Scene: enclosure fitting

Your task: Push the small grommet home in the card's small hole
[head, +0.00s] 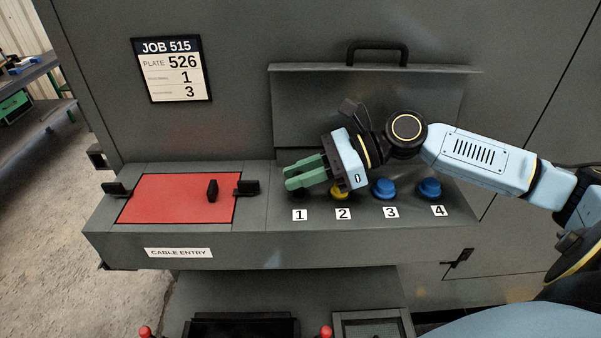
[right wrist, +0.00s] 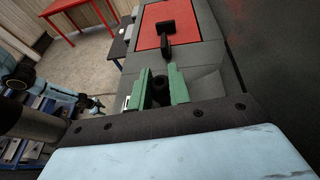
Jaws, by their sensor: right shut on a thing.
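My right gripper (head: 292,177) reaches in from the right over the ledge, its green fingers above label 1 and pointing left. In the right wrist view its fingers (right wrist: 161,86) are shut on a black round piece (right wrist: 159,91) with a hollow in its middle, which looks like a grommet. A dark shape (head: 298,194) shows just under the fingers at label 1; I cannot tell if it is a hole or a piece. The job card (head: 172,69) reads JOB 515, plate 526, then 1 and 3; its small words are unreadable.
A yellow piece (head: 340,193) sits at label 2, and blue pieces sit at label 3 (head: 384,189) and label 4 (head: 429,189). A red plate (head: 172,198) with black clamps lies left on the ledge (head: 270,240). A handled panel (head: 376,85) stands behind.

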